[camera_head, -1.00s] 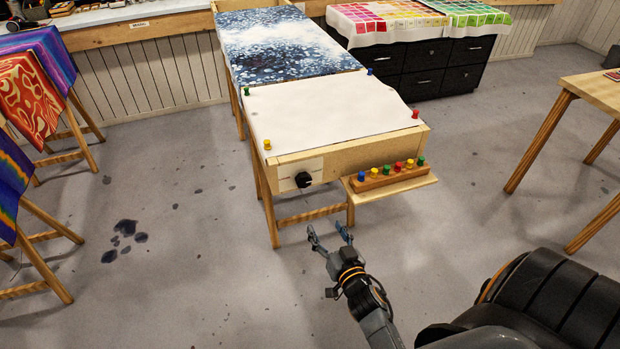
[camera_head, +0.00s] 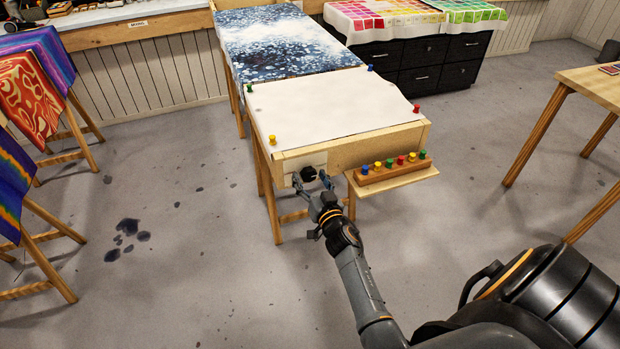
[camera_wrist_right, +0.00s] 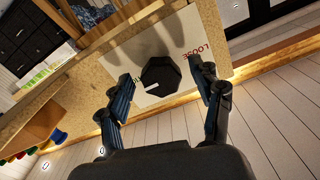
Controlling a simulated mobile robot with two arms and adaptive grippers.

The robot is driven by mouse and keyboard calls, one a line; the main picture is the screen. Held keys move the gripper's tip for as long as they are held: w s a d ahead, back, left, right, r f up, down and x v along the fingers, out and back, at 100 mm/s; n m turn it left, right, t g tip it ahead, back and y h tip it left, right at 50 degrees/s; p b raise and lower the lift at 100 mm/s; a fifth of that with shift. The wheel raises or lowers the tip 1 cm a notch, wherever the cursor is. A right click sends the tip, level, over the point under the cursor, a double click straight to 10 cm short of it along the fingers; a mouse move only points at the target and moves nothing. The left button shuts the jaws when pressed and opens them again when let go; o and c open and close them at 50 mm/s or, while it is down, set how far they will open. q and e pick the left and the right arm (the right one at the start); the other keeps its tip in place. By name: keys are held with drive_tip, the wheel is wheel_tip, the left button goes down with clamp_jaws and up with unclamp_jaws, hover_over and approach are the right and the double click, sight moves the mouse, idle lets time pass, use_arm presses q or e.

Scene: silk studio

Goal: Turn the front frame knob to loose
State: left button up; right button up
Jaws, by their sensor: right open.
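The front frame knob (camera_head: 308,173) is a black faceted dial with a white pointer mark, on a pale plate on the front of the wooden frame. In the right wrist view the knob (camera_wrist_right: 160,75) sits between my open fingers, with a gap on both sides. The plate (camera_wrist_right: 186,38) carries the word LOOSE in red near its upper right; the white mark points left, away from that word. My right gripper (camera_head: 312,182) is open and empty, close in front of the knob. My left gripper is not in view.
A small wooden shelf (camera_head: 400,179) with a row of coloured pegs juts out right of the knob. White cloth (camera_head: 330,105) with coloured pins covers the frame top. Easels with painted cloths stand at the left. The floor in front is clear.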

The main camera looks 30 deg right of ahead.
drive_tip(key=shift+w+d, duration=0.1)
drive_tip(key=shift+w, duration=0.2)
drive_tip(key=c, duration=1.2)
drive_tip(key=shift+o, duration=0.2)
